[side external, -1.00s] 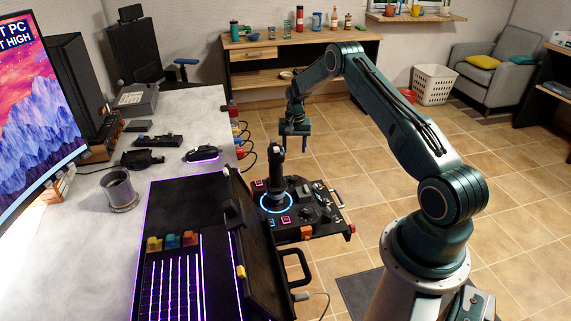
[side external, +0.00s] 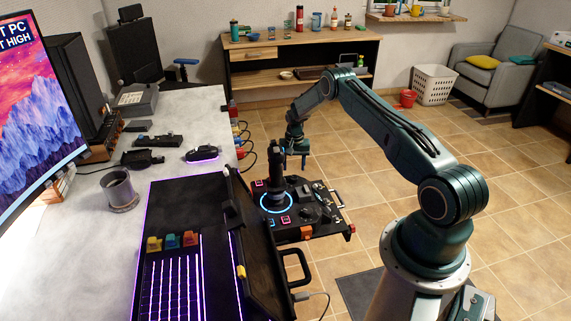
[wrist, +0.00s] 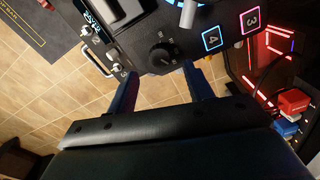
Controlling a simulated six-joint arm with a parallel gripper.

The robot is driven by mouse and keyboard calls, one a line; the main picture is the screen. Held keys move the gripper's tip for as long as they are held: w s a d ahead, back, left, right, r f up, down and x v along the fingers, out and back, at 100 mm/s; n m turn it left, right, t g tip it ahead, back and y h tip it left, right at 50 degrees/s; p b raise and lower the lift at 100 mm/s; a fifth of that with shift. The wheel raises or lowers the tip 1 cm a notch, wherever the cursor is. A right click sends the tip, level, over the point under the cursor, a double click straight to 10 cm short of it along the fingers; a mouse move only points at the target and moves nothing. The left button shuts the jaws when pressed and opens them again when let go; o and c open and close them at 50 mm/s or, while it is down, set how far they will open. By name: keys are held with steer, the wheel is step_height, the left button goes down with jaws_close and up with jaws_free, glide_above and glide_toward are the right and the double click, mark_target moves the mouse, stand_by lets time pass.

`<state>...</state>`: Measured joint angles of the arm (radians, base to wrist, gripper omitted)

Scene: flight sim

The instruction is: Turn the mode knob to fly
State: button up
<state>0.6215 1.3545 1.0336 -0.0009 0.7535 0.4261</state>
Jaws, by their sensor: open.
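The mode knob (wrist: 162,54) is a round black dial on the black control panel (wrist: 150,20), seen in the wrist view just beyond my fingertips. Its printed labels are too small to read, so I cannot tell its setting. My gripper (wrist: 160,72) is open, its two blue fingers apart, one on each side of the knob's line and short of it. Nothing is between the fingers. In the side view my gripper (side external: 294,165) hangs at the panel's far edge, partly behind the black joystick (side external: 278,170). The knob cannot be picked out there.
Lit square buttons 4 (wrist: 212,38) and 3 (wrist: 250,17) lie beside the knob. Small toggle switches (wrist: 113,68) line the panel's other side. The joystick stands close to my gripper. Open tiled floor (side external: 350,190) lies right of the panel.

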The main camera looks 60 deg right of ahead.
mark_target(294, 177)
steer(key=shift+f, duration=2.65)
steer(key=shift+c, duration=0.2)
steer(key=c, duration=0.9)
